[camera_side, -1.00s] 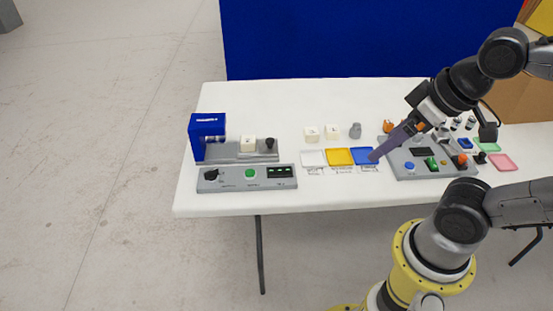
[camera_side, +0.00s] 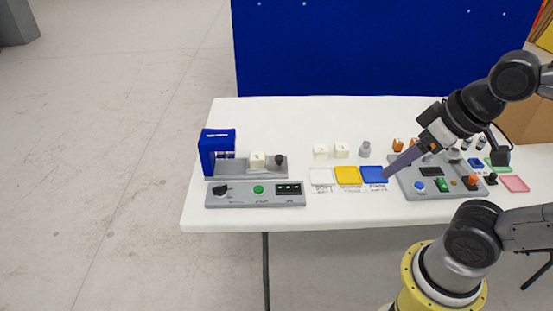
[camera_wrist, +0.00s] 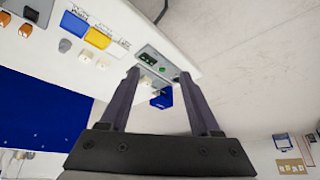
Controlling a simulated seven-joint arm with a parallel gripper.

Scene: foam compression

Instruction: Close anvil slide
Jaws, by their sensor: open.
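The blue press (camera_side: 217,150) stands at the left end of the table with a grey slide bed (camera_side: 268,171) running to its right. A white foam cube (camera_side: 258,160) sits on the bed, right of the blue head and apart from it. A black knob (camera_side: 280,159) stands at the bed's right end. In the wrist view the press (camera_wrist: 162,99) shows between and beyond my fingers. My gripper (camera_side: 386,176) is open and empty, well right of the press, with its tips by the blue pad. Its two fingers are spread apart in the wrist view (camera_wrist: 160,76).
A control panel (camera_side: 255,194) lies in front of the press. White, yellow (camera_side: 347,175) and blue (camera_side: 373,174) pads lie mid-table, with white cubes (camera_side: 330,151) and a grey weight (camera_side: 365,149) behind. A second grey panel (camera_side: 420,186) is at right.

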